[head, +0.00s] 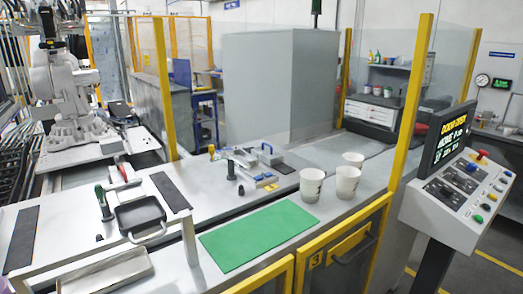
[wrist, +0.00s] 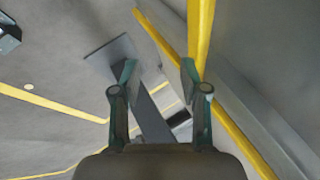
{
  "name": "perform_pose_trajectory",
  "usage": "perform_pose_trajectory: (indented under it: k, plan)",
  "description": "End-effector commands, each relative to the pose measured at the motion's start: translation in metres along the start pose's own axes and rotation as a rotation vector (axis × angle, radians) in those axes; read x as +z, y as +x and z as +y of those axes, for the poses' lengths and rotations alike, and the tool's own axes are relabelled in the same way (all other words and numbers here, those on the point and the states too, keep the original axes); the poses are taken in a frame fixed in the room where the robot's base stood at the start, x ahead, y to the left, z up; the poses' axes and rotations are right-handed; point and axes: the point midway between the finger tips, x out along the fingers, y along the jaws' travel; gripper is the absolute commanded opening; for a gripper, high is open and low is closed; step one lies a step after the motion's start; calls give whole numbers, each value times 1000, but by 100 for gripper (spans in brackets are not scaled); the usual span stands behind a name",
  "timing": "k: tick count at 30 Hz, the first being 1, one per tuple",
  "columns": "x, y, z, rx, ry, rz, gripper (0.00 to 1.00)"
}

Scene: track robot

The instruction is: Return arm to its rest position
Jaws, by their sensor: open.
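My gripper (wrist: 157,88) shows in the wrist view with its two green fingers spread apart and nothing between them. Behind the fingers I see grey floor, a grey post with a flat square base plate (wrist: 110,58), and a yellow frame post (wrist: 200,30). The fingers touch nothing that I can see. I cannot make out my gripper in the head view.
In the head view, three white cups (head: 311,186) stand beside a green mat (head: 256,236) on the bench. A black tray (head: 140,215) and a metal case (head: 105,277) are at left. Yellow posts (head: 408,108) and a control panel (head: 460,190) stand at right.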

Motion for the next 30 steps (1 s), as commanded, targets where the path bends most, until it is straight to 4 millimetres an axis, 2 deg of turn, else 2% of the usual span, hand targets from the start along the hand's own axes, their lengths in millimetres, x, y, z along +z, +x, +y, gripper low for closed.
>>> perform_pose_trajectory:
  k: [1,3,6,10,12,18,24,27,30]
  plan:
    - [32,-18,9,54,-97,-59,44]
    - [74,-30,31,130,-242,-140,44]
    - [127,-56,66,237,-454,-261,44]
    - [179,-96,113,360,-711,-413,44]
    - [198,-118,137,418,-833,-487,44]
    - [235,-187,192,552,-1100,-692,44]
    - [275,-257,218,603,-1139,-908,44]
    - [289,-286,225,614,-1142,-998,44]
    - [298,-306,229,621,-1143,-1060,44]
